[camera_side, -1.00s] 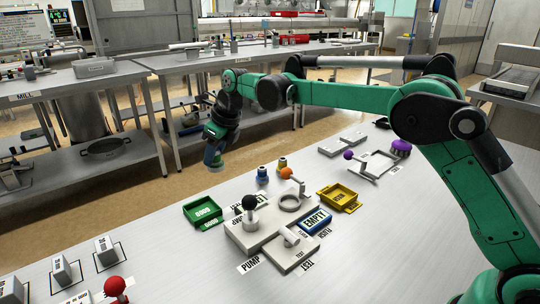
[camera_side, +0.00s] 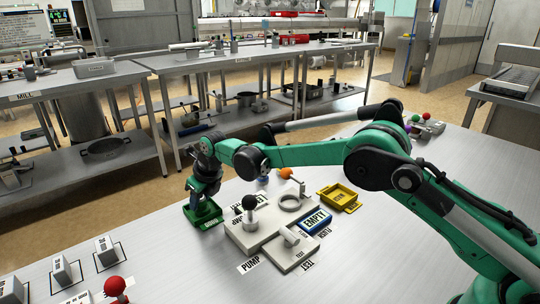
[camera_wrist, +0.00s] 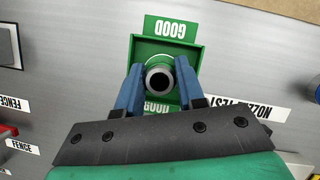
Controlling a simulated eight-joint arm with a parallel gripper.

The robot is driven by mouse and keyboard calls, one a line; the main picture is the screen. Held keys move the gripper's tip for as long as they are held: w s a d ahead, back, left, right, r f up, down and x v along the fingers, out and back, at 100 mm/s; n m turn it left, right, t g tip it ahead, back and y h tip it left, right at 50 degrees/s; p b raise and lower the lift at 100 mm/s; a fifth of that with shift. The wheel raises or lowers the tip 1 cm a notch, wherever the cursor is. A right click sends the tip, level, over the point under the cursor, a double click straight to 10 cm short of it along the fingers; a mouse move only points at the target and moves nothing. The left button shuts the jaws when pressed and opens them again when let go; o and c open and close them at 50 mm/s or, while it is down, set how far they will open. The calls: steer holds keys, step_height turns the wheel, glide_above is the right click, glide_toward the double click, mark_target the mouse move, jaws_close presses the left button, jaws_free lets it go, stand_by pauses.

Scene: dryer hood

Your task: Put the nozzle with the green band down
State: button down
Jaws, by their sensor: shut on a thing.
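The nozzle (camera_wrist: 160,69) shows in the wrist view as a grey ring with a dark bore, seen end-on. My gripper (camera_wrist: 160,78) is shut on it, with one blue finger on each side. In the side view my gripper (camera_side: 203,197) points down at the green tray (camera_side: 207,222), and the nozzle is hidden there. I cannot tell whether the nozzle touches the tray floor.
The grey pump fixture (camera_side: 246,235) with a black knob stands right of the green tray. A blue-banded piece (camera_side: 263,180) stands behind.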

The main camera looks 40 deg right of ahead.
steer(key=shift+f, duration=0.1)
steer(key=c, duration=0.5)
jaws_free()
steer(key=shift+c, duration=0.2)
steer(key=s+d+r+n, duration=0.3)
steer(key=s+r+n, duration=0.2)
steer(key=r, duration=0.3)
steer(key=s+d+r+n, duration=0.2)
steer(key=s+r+n, duration=0.25)
steer(key=r, duration=0.35)
steer(key=s+d+f+n+t, duration=0.1)
steer(key=s+d+f+n, duration=0.1)
steer(key=s+n, duration=0.6)
steer(key=s+d+f+n+t+h, duration=0.1)
steer(key=s+d+n, duration=0.3)
steer(key=s+n, duration=0.4)
steer(key=f+n+t, duration=0.1)
steer(key=n, duration=0.5)
steer(key=shift+s+d+n, duration=0.25)
steer(key=shift+s+n, duration=0.1)
